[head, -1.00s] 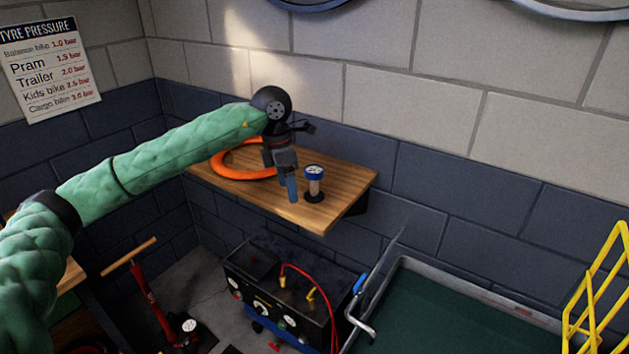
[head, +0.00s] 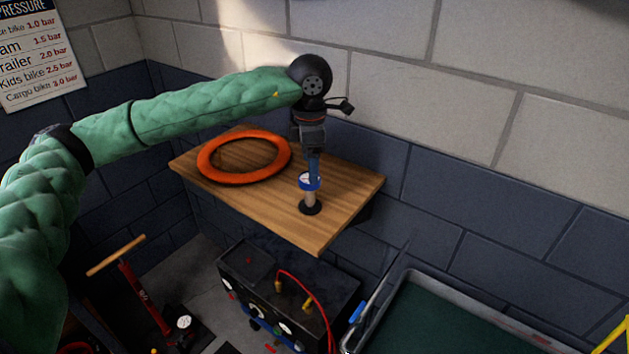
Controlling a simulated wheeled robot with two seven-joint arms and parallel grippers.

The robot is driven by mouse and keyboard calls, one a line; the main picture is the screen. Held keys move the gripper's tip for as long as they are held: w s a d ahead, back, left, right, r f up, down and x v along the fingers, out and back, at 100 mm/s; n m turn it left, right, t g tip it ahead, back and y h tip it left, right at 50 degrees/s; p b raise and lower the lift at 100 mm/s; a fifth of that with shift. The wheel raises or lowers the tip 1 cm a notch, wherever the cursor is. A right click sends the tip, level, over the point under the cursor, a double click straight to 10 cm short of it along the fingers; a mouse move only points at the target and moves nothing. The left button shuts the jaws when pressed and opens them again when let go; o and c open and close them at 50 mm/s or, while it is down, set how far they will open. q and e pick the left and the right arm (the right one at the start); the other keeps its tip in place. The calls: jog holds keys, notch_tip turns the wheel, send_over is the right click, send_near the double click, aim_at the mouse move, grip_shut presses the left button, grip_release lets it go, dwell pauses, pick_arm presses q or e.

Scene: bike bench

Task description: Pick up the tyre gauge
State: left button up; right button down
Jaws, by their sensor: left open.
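The tyre gauge (head: 310,195) stands upright on the wooden wall shelf (head: 260,220), near its front right part. It has a blue-rimmed dial on top, a tan stem and a round black base. My left gripper (head: 313,177) points down at the dial from above, with its blue fingers overlapping the top of the gauge in the head view. It is open. I cannot tell whether the fingers are around the dial or behind it. Part of the dial is hidden by the fingers. My right gripper is not in view.
An orange ring (head: 205,165) lies on the shelf to the left of the gauge. Below stand a black box with gauges and a red hose (head: 285,290), a red floor pump (head: 142,295) and a grey-rimmed green basin (head: 455,325). The brick wall is close behind the shelf.

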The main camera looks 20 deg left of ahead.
aim_at(310, 190)
pick_arm(q)
jog(key=shift+s+f, duration=0.3)
jog(key=shift+f, duration=0.7)
jog(key=shift+w+f, duration=0.15)
jog(key=shift+f, duration=0.1)
jog(key=f, duration=0.4)
jog(key=shift+w+a+p, duration=0.1)
jog(key=shift+w+p, duration=0.1)
jog(key=shift+p, duration=0.2)
jog(key=shift+f, duration=0.45)
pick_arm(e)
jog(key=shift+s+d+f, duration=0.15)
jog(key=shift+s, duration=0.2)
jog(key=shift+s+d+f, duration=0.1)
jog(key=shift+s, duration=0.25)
pick_arm(q)
jog(key=c, duration=1.1)
jog(key=shift+c, duration=0.2)
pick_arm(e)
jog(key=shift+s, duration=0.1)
